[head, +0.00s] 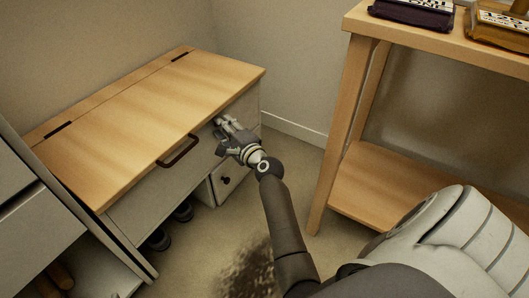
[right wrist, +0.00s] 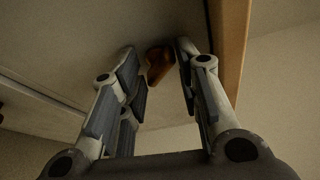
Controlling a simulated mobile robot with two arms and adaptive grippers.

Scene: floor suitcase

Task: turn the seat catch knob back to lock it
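The bench seat (head: 150,115) has a closed wooden lid with a dark handle (head: 178,151) at its front edge. In the right wrist view, an orange-brown knob (right wrist: 158,64) sits on the grey front panel (right wrist: 75,45), close to the wooden lid edge (right wrist: 234,50). My right gripper (head: 221,124) is at the right end of the bench front, just below the lid. In the right wrist view, its two fingers (right wrist: 158,72) stand apart on either side of the knob, with the knob between the tips; contact is not clear. The knob is hidden in the head view. My left gripper is out of view.
A small drawer front with a dark knob (head: 226,180) is below my right gripper. Dark rounded things (head: 183,211) lie under the bench. A wooden shelf table (head: 430,198) stands at the right. A grey cabinet (head: 40,220) is at the left.

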